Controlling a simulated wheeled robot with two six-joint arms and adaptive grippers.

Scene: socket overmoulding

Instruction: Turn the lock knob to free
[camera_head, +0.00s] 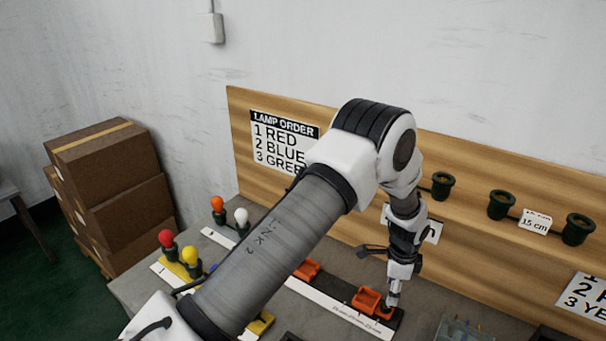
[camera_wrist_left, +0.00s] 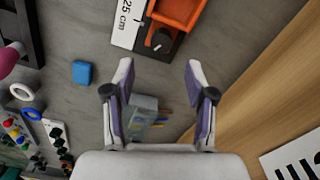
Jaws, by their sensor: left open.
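The lock knob (camera_wrist_left: 160,39) is a round black knob with a pale pointer line. It sits on a dark base at the end of an orange cradle (camera_wrist_left: 180,9) in the left wrist view. The same orange cradle (camera_head: 367,299) shows in the head view near the right end of its strip, where my gripper partly covers the knob's area. My left gripper (camera_wrist_left: 160,70) is open and empty. Its two fingers point toward the knob, which appears between and beyond the tips, apart from them. In the head view the left gripper (camera_head: 391,288) hangs beside the cradle. My right gripper is out of view.
A second orange cradle (camera_head: 306,270) lies farther left on the strip. A blue block (camera_wrist_left: 82,72) and a clear bin (camera_wrist_left: 141,116) lie nearby. Colored lamps (camera_head: 190,255) stand at the left. A wooden backboard (camera_head: 470,165) closes the rear.

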